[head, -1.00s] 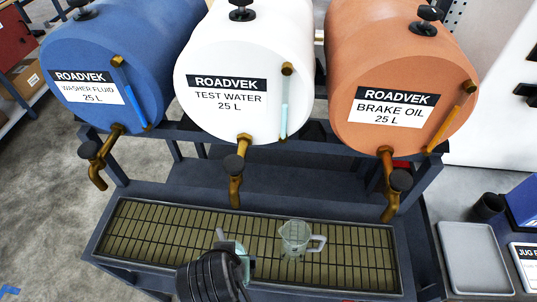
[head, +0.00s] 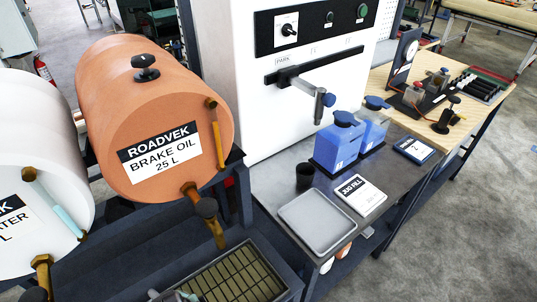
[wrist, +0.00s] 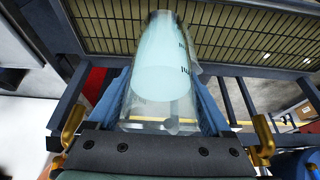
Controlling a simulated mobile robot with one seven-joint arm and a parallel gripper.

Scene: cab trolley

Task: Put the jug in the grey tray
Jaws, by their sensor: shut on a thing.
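In the wrist view, my gripper (wrist: 160,100) is shut on the jug (wrist: 162,62), with a blue finger on each side. The jug is clear, with dark marks on its wall and pale blue liquid showing inside. The slatted drip grate (wrist: 240,38) lies behind it in that view. In the head view, the grey tray (head: 318,222) is flat and empty on the dark bench, right of the drum rack. My gripper is not clearly seen there. A small pale piece (head: 185,296) shows at the bottom edge; I cannot tell what it is.
Beside the tray are a black cup (head: 304,175), a "JUG FILL" card (head: 358,195) and blue bottles (head: 338,142). The orange brake oil drum (head: 150,115) and its tap (head: 207,210) stand to the left. A lever (head: 310,88) sticks out from the white cabinet (head: 235,90).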

